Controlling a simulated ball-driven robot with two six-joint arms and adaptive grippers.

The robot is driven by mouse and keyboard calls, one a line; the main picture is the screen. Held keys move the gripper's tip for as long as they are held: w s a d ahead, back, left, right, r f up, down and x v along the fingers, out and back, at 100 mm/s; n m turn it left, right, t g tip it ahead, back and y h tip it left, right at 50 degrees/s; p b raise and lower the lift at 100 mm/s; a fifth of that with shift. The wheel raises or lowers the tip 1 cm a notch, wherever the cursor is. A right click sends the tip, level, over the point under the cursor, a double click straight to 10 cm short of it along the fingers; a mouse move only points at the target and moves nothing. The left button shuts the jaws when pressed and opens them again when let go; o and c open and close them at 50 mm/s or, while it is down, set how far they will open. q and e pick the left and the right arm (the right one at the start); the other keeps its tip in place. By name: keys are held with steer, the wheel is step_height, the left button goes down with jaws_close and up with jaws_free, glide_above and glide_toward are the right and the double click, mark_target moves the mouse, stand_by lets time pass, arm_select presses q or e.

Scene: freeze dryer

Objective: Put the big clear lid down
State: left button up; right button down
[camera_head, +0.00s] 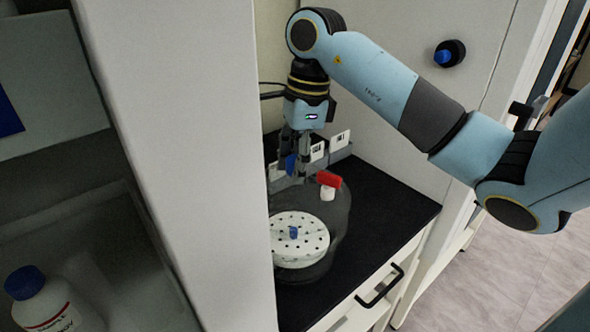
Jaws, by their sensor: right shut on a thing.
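The big clear lid (340,212) is a see-through, dark-tinted dome around the white perforated plate in the picture. A red-and-white valve (328,185) shows at its upper right side. The round white plate (312,248) has several holes and a small blue knob (294,232) in the middle. My right gripper (296,172) points down at the top of the lid and is shut on it, with a blue part between the fingers. I cannot tell whether the lid's rim touches anything. My left gripper is not in view.
The black worktop (385,215) is clear to the right of the lid. Grey holders with white labels (340,140) stand behind. A pale wall panel (200,150) hides the left side. A white bottle with a blue cap (45,305) stands at the lower left.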

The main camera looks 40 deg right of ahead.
step_height(320, 180, down, 2)
steer(key=shift+f, duration=0.1)
steer(key=shift+f+b, duration=0.55)
steer(key=shift+b, duration=0.05)
steer(key=c, duration=0.9)
jaws_free()
steer(key=shift+c, duration=0.2)
